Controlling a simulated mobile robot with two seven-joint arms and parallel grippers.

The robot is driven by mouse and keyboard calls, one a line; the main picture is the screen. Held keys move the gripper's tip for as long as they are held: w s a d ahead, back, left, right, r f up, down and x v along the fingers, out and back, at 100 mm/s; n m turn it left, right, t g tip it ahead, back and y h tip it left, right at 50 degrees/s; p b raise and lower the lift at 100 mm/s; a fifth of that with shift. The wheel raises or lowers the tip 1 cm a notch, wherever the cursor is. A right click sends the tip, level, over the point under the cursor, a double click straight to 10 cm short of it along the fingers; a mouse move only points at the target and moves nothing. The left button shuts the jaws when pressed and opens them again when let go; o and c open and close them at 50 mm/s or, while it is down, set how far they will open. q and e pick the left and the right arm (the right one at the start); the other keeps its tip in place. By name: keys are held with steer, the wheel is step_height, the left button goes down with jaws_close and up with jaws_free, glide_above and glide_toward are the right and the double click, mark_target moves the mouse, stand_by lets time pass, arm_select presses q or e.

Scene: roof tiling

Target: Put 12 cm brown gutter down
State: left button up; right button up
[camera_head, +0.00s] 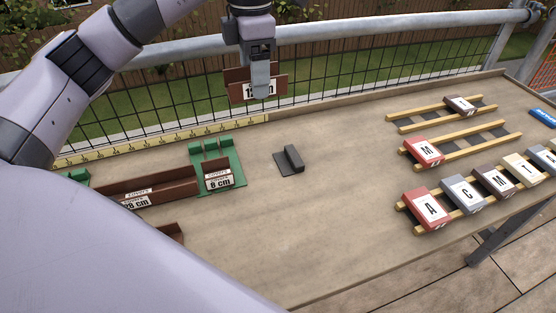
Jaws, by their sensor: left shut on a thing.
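My left gripper (261,92) hangs over the back edge of the bench, in front of the mesh fence. It is shut on a short brown gutter (239,88) with a white label that the finger partly hides. The gutter is held in the air above the bench. My right gripper is not in view.
A green holder (224,166) carries a brown gutter labelled 8 cm (217,178). A longer gutter labelled 28 cm (165,187) lies left of it. A dark grey block (290,159) stands mid-bench. Lettered tiles (427,208) lie on wooden battens at right.

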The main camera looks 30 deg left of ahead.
arm_select(q)
steer(key=shift+w+f, duration=0.1)
steer(key=shift+f, duration=0.3)
step_height(320, 180, down, 14)
steer(key=shift+f+b, duration=0.1)
steer(key=shift+b, duration=0.75)
step_height(320, 180, down, 5)
steer(key=shift+f+b, duration=0.4)
steer(key=shift+f, duration=0.05)
steer(key=o, duration=1.1)
steer(key=shift+r, duration=0.1)
steer(key=shift+c, duration=0.2)
